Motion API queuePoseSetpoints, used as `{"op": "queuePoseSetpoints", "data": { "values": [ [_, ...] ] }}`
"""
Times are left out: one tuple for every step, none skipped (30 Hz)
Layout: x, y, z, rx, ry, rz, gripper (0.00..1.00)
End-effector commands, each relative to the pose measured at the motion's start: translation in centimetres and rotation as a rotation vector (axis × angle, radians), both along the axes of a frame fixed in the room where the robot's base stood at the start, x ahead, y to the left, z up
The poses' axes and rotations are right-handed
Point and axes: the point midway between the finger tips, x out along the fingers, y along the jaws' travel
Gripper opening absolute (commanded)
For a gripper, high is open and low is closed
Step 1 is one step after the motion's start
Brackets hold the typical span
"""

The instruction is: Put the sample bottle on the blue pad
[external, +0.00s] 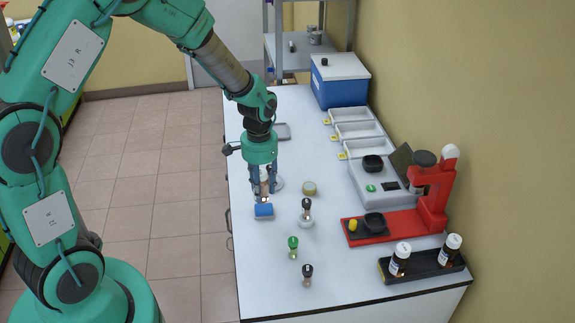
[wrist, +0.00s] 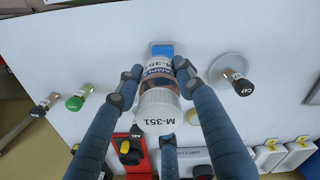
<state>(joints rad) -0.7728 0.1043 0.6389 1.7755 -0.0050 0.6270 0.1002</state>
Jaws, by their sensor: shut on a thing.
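The sample bottle (wrist: 160,105) has a white cap marked M-351 and a label on a brownish body. In the wrist view it sits between the fingers of my gripper (wrist: 157,80), which is shut on it. In the external view my gripper (external: 264,190) points down close to the blue pad (external: 264,210), and its fingers largely hide the bottle. The blue pad also shows in the wrist view (wrist: 162,49), just beyond the bottle. I cannot tell whether the bottle touches the table or the pad's edge.
Black-knobbed pieces (external: 307,204) (external: 307,271) and a green-topped one (external: 293,243) stand near the pad. A red stand (external: 380,226), a black rack (external: 425,268) with two bottles and grey trays (external: 358,130) line the wall side. The front-left table is clear.

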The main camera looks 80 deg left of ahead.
Motion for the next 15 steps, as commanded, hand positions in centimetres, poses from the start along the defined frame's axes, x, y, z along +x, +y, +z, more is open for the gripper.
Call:
{"op": "queuePoseSetpoints", "data": {
  "values": [
    [0.34,0.3,-0.03,0.0,0.0,0.0,0.08],
    [0.46,0.41,-0.03,0.0,0.0,0.0,0.08],
    [0.57,0.51,-0.05,0.0,0.0,0.0,0.08],
    [0.61,0.54,-0.06,0.0,0.0,0.0,0.08],
    [0.64,0.56,-0.07,-0.001,0.001,0.0,0.08],
    [0.66,0.58,-0.07,-0.001,0.001,0.0,0.08],
    [0.66,0.58,-0.07,-0.001,0.001,0.0,0.08],
    [0.65,0.58,-0.07,-0.001,0.001,0.0,0.08],
    [0.65,0.58,-0.06,0.0,0.0,0.0,0.08],
    [0.65,0.58,-0.06,0.0,0.0,0.0,0.08],
    [0.65,0.57,-0.06,0.0,0.0,0.0,0.08],
    [0.65,0.57,-0.06,0.0,0.0,0.0,0.08],
    [0.65,0.57,-0.06,0.0,0.0,0.0,0.08],
    [0.64,0.56,-0.11,0.0,0.0,0.0,0.08],
    [0.63,0.56,-0.24,-0.001,0.001,0.0,0.08]
  ]
}}
